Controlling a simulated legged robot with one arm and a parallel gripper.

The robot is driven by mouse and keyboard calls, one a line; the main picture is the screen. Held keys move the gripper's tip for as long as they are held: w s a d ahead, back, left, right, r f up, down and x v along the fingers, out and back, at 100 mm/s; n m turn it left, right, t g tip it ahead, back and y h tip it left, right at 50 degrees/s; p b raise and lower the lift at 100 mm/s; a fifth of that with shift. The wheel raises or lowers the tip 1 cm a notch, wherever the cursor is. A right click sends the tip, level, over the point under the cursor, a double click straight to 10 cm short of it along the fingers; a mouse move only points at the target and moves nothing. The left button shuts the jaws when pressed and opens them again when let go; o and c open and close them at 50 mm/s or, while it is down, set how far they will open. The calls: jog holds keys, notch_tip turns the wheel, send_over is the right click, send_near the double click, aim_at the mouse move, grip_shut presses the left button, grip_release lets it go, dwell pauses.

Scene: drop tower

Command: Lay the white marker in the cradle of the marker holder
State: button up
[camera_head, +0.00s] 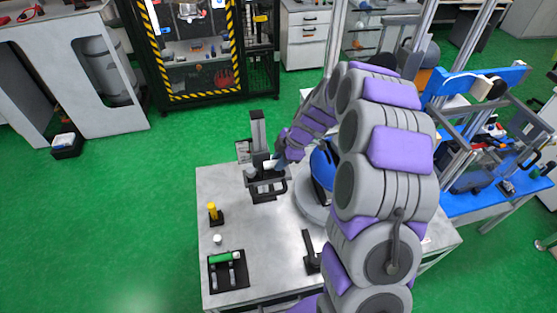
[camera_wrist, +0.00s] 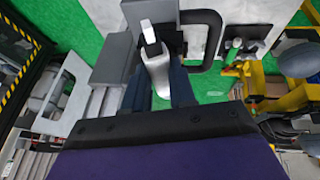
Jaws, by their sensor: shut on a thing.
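The white marker (camera_wrist: 157,68) is between the two dark fingers of my gripper (camera_wrist: 158,88) in the wrist view, with its narrow white end pointing away. In the head view my gripper (camera_head: 277,162) is at the grey-and-black upright device at the table's back, and a white end of the marker (camera_head: 268,165) shows there. I cannot tell whether the marker touches the device. A black holder (camera_head: 214,282) near the table's front left corner has a green cylinder (camera_head: 223,257) lying across it. I cannot tell whether this is the marker holder.
The upright device (camera_head: 257,128) has a black loop handle (camera_head: 270,197). A yellow piece (camera_head: 212,210) stands on a black base at the table's left, with a small white piece (camera_head: 217,239) in front. The middle of the grey table (camera_head: 258,235) is clear.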

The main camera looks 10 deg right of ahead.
jog(key=shift+a+f+b, duration=0.15)
jog(key=shift+b, duration=0.25)
dwell(0.4)
jog(key=o, duration=1)
jog(key=shift+r+b, duration=0.35)
jog(key=shift+r, duration=3.15)
jog(key=shift+s, duration=0.1)
